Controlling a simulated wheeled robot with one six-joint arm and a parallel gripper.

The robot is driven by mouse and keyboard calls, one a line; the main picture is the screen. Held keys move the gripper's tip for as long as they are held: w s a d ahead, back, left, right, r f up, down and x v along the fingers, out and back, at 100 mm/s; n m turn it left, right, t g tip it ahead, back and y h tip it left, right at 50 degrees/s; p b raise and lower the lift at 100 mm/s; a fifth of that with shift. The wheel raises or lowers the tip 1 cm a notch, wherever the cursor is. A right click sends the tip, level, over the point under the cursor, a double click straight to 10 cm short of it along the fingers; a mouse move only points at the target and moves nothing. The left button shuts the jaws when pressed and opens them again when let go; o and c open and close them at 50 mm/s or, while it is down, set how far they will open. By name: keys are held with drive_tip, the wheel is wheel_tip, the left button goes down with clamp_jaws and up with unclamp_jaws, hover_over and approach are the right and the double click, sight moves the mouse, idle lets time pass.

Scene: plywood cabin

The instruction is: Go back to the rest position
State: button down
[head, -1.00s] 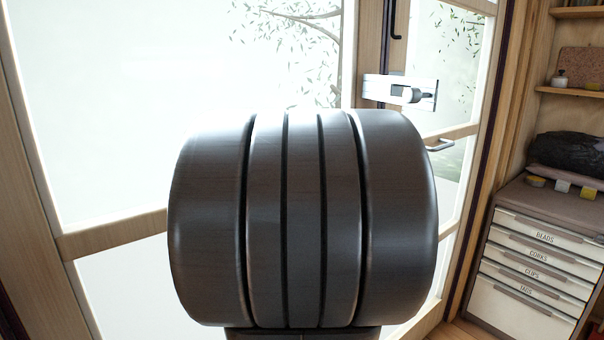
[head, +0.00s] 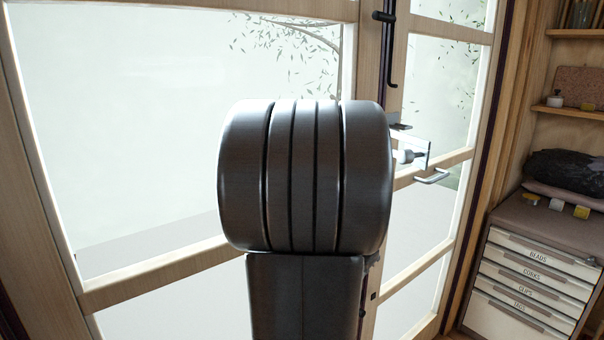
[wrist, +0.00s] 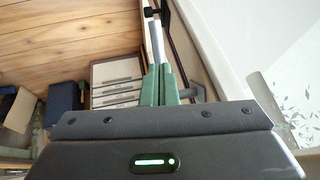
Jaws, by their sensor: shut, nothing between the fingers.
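My gripper shows in the wrist view, with its green fingers (wrist: 161,84) shut together and nothing seen between them. They point toward the top of that view, in front of the drawer unit and the door frame. In the head view my dark, rounded arm link fills the middle and hides much of what lies behind it. I cannot make out the fingers there.
A glazed wooden door (head: 150,275) stands behind my arm, with a lever handle (head: 432,177) to the right. A drawer unit (head: 535,262) with labelled drawers stands at the right, also visible in the wrist view (wrist: 117,78). Wall shelves (head: 570,112) are above it.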

drive_tip(key=shift+d+r+g+y+p, duration=0.1)
drive_tip(key=shift+r+g+y+p, duration=0.25)
drive_tip(key=shift+p, duration=0.7)
drive_tip(key=shift+y, duration=0.25)
